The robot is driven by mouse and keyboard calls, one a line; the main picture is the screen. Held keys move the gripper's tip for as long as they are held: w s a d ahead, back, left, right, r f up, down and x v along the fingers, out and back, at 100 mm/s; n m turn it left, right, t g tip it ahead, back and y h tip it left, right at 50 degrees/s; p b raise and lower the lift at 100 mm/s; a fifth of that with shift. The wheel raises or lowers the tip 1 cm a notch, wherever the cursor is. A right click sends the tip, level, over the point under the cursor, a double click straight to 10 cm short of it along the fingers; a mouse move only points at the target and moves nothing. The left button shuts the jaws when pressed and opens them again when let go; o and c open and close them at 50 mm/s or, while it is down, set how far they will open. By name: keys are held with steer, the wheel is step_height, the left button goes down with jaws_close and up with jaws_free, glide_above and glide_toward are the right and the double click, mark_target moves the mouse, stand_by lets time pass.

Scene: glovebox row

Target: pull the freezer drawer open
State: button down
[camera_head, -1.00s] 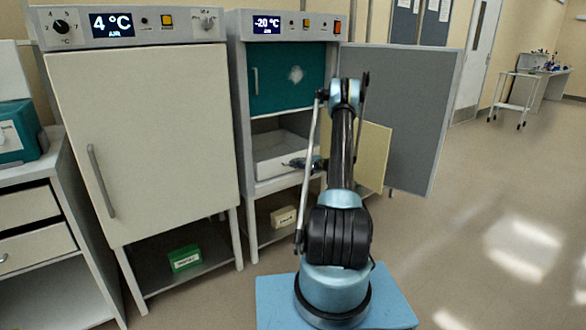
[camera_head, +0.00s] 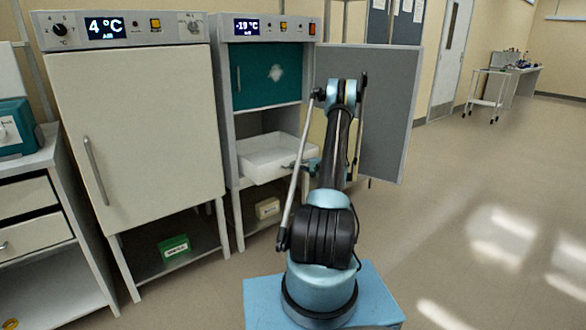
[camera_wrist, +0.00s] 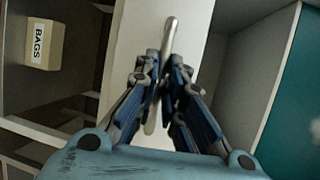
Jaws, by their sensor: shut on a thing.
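The freezer (camera_head: 229,110) stands with its grey outer door (camera_head: 378,115) swung open to the right. Its white drawer (camera_head: 262,168) sticks out of the lower opening, below the teal inner door (camera_head: 266,76). In the head view my gripper (camera_head: 308,168) is at the drawer front, partly hidden by my arm. In the wrist view my gripper (camera_wrist: 164,95) is shut on the drawer handle (camera_wrist: 168,38), a pale bar on the white drawer front (camera_wrist: 190,30). The handle passes between the two fingers and shows beyond them. The drawer's inside looks empty where visible.
A 4 °C fridge (camera_head: 135,130) with a shut door stands left of the freezer. A box marked BAGS (camera_wrist: 45,45) lies on the shelf under the freezer. A green box (camera_head: 174,246) is under the fridge. The floor at right (camera_head: 470,220) is clear.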

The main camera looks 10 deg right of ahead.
steer(key=shift+s+d+f, duration=0.1)
steer(key=shift+s, duration=0.1)
steer(key=c, duration=1.7)
jaws_free()
steer(key=shift+d, duration=0.1)
steer(key=v, duration=1.1)
steer(key=shift+s+d, duration=0.3)
